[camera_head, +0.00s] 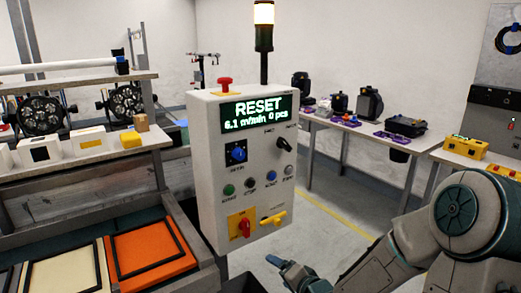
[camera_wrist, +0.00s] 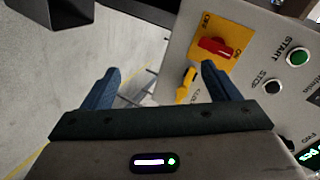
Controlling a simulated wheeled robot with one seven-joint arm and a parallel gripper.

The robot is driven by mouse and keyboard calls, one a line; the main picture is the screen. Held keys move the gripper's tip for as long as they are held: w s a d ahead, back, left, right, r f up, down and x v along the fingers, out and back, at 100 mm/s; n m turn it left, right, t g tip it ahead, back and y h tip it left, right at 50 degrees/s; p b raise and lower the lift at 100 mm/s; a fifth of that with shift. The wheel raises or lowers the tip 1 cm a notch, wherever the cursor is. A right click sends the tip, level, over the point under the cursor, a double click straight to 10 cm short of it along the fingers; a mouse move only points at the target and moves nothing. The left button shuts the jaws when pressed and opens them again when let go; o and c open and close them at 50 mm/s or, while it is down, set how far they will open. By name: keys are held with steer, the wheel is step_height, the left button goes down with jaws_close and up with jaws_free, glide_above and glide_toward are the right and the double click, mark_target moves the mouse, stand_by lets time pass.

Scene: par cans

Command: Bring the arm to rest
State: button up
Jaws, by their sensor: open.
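My arm (camera_head: 455,225) reaches in from the right of the head view. My gripper (camera_head: 290,272) is just below the lower right corner of the white control box (camera_head: 212,150). In the wrist view my gripper (camera_wrist: 161,72) has its two blue fingers spread apart, with nothing held between them. A yellow handle (camera_wrist: 186,86) on the box shows between the fingertips, beyond them; it also shows in the head view (camera_head: 273,218). I cannot tell the exact gap between the fingers and the handle. The box display (camera_head: 257,112) reads RESET, 6.1 m/min, 0 pcs.
A red rotary switch (camera_wrist: 214,47) on a yellow plate sits close to the right finger. A conveyor with an orange framed panel (camera_head: 150,255) is left of the box. A table (camera_head: 340,128) with stage lamps stands behind. Open floor (camera_head: 325,225) lies right of the box.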

steer(key=s+d+r+n+g+h+p, duration=0.3)
steer(key=s+d+r+n+g+h, duration=0.2)
steer(key=s+d+r+h, duration=0.3)
steer(key=s+r+n+g+p, duration=0.1)
steer(key=s+r, duration=0.3)
steer(key=s, duration=0.2)
steer(key=s+r+n+g+p, duration=0.1)
steer(key=s+r+g, duration=0.1)
steer(key=s+r, duration=0.2)
steer(key=s, duration=0.3)
steer(key=shift+s+d+g+y, duration=0.25)
steer(key=shift+d+g+y, duration=0.05)
steer(key=shift+y, duration=0.1)
steer(key=shift+r, duration=0.1)
steer(key=shift+c, duration=0.3)
